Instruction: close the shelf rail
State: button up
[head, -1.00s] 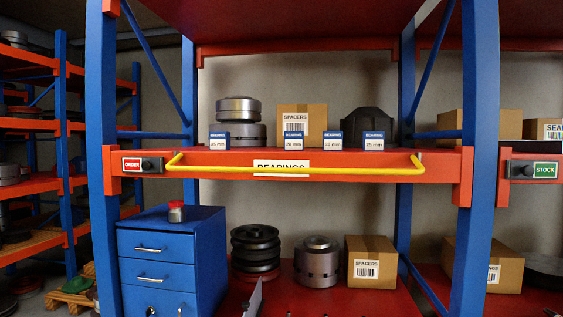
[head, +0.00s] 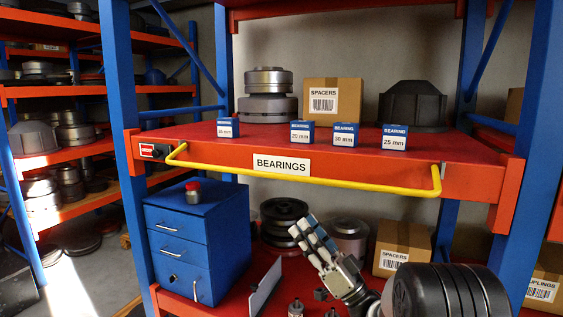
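The yellow shelf rail (head: 350,184) hangs low across the front of the orange shelf beam (head: 470,184). Its bent ends meet the beam near the left and right posts. My gripper (head: 304,228) is below the rail, pointing up and left, apart from the rail in the picture. Its fingers look extended and nothing is seen in them. They overlap from this angle, so the gap between them is unclear. My dark forearm hides part of the lower shelf.
Several small bearing boxes (head: 343,135), a spacers carton (head: 333,104) and metal rotors (head: 267,106) stand on the shelf behind the rail. Blue posts flank the bay.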

jog(key=g+y+p, duration=0.1)
send_near(265, 174)
jog(key=shift+n, duration=0.4)
jog(key=x, duration=1)
jog(key=shift+w+a+f, duration=0.1)
jog(key=shift+w+a, duration=0.05)
jog(key=shift+w, duration=0.25)
jog(key=shift+c, duration=0.2)
grip_shut()
